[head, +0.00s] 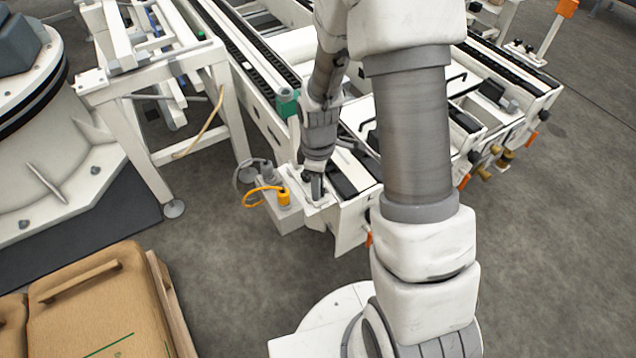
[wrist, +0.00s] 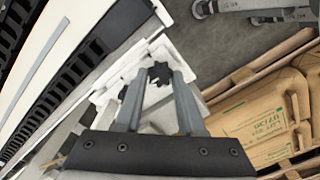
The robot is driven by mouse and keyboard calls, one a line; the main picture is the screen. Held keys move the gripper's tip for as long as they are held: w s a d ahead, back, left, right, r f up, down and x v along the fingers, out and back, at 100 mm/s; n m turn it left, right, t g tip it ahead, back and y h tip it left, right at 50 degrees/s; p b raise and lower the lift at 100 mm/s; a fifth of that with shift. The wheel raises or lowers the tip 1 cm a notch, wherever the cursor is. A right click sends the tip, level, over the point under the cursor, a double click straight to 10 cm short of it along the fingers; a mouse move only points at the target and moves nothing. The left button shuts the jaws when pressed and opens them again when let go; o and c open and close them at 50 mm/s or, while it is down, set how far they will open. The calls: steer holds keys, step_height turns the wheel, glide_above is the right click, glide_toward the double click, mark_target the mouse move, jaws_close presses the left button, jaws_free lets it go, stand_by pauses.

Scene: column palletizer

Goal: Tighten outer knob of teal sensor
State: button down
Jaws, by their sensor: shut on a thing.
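A teal sensor (head: 287,102) is mounted on the side of the conveyor frame in the head view, behind and to the left of my gripper. My gripper (head: 317,187) points down at the near corner of the conveyor frame. In the wrist view, a black lobed knob (wrist: 159,75) sits between the fingertips of my gripper (wrist: 161,78), and the jaws are shut on it. The knob is hidden behind the gripper in the head view. I cannot tell from these views how this knob connects to the teal sensor.
An orange connector (head: 284,198) with a looped cable and a grey connector (head: 267,170) stand just left of the gripper. The conveyor frame (head: 350,215) lies to the right. Brown sacks (head: 100,310) are at the lower left. Grey floor is open between them.

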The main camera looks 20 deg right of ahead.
steer(key=m+p, duration=0.1)
steer(key=m, duration=0.3)
steer(key=m+p, duration=0.1)
steer(key=m, duration=0.2)
steer(key=shift+m, duration=0.4)
steer(key=m+p, duration=0.1)
steer(key=m, duration=0.3)
steer(key=shift+w+d, duration=0.1)
steer(key=shift+m+p, duration=0.6)
steer(key=shift+m, duration=1.6)
steer(key=c, duration=0.5)
jaws_free()
steer(key=shift+r, duration=0.1)
